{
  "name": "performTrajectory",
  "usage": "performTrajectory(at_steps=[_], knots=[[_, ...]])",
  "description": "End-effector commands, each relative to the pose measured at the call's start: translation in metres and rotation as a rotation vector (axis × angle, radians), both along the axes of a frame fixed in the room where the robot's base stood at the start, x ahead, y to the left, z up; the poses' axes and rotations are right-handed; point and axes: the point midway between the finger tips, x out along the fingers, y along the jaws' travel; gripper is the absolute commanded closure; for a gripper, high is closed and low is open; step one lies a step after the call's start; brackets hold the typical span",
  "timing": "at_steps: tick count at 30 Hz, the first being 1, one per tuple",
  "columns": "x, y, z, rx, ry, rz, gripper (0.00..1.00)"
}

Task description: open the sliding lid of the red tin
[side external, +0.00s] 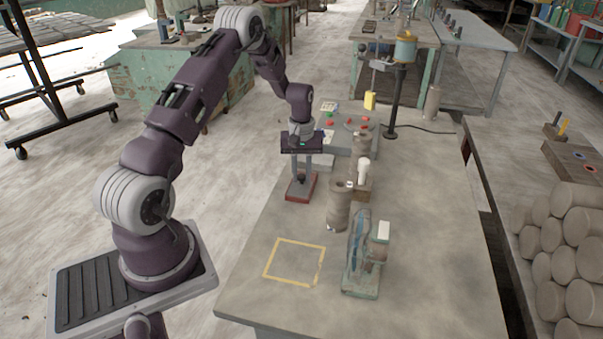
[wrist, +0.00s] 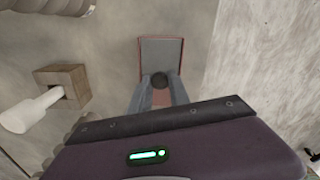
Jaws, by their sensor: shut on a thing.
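The red tin (side external: 301,196) sits on the table below my gripper (side external: 301,176), near the table's left edge. In the wrist view, the tin's thin red rim (wrist: 160,39) surrounds a flat grey lid (wrist: 161,54). A dark round knob (wrist: 158,80) on the lid is between my two fingers, and my gripper is shut on it. A reddish strip shows between the fingers on the near side of the knob; I cannot tell whether it is the tin's inside or its wall. The fingers hide part of the tin's near end.
A wooden block holding a white-handled tool (side external: 361,179) stands right of the tin. A brown ribbed cylinder (side external: 339,207) and a greenish stand (side external: 361,261) are nearer the front. A grey control box (side external: 345,140) is behind. The yellow taped square (side external: 295,262) is empty.

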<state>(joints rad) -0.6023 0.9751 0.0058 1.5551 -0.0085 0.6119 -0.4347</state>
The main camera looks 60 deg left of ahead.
Motion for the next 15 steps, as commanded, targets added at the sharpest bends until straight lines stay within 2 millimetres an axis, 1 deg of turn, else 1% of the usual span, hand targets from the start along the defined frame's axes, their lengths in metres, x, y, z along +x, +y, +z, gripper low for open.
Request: performTrajectory(at_steps=[6,8,15], knots=[[0.000,0.001,0.001,0.001,0.000,0.001,1.00],[0.003,0.004,0.001,0.003,-0.001,0.001,1.00],[0.035,0.036,0.000,0.004,-0.002,0.002,1.00]])
